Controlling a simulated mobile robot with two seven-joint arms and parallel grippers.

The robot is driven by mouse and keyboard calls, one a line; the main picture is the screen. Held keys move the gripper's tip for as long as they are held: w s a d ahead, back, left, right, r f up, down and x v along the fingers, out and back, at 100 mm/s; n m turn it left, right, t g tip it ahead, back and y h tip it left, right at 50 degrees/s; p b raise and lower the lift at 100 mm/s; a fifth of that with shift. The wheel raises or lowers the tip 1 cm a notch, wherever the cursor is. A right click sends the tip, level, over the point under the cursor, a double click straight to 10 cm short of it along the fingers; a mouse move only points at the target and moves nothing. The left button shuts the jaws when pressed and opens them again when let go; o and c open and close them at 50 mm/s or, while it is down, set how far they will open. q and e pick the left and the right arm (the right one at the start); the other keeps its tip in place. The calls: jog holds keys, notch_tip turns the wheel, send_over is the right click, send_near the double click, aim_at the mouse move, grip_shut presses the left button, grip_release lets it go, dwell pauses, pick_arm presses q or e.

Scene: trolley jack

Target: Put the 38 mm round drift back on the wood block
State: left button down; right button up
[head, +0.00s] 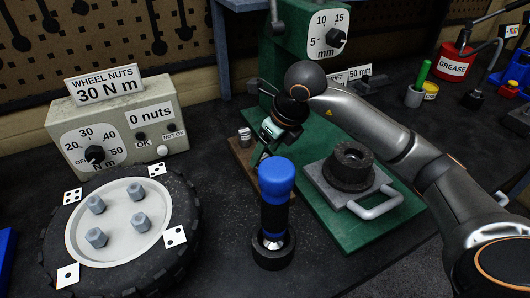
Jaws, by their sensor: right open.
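The brown wood block (238,160) lies on the bench left of the green base plate, partly hidden behind my right gripper. A small grey cylinder with a pale label (244,138) stands at the block's far end; its lettering is too small to read, so I cannot tell if it is the 38 mm round drift. My right gripper (259,157) reaches in from the right, over the block's right side. It is open, and I see nothing held in it, though its fingers are dark and partly hidden. My left gripper is out of view.
A blue-topped tool (276,181) stands upright in a dark round holder in front of the block. A wheel (118,222) with several nuts lies at left. A grey plate with a handle (376,205) carries a dark round part (351,166). The green press (283,49) rises behind.

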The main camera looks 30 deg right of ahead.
jog(key=v, duration=1)
jog(key=shift+r, duration=0.4)
jog(key=shift+s, duration=0.15)
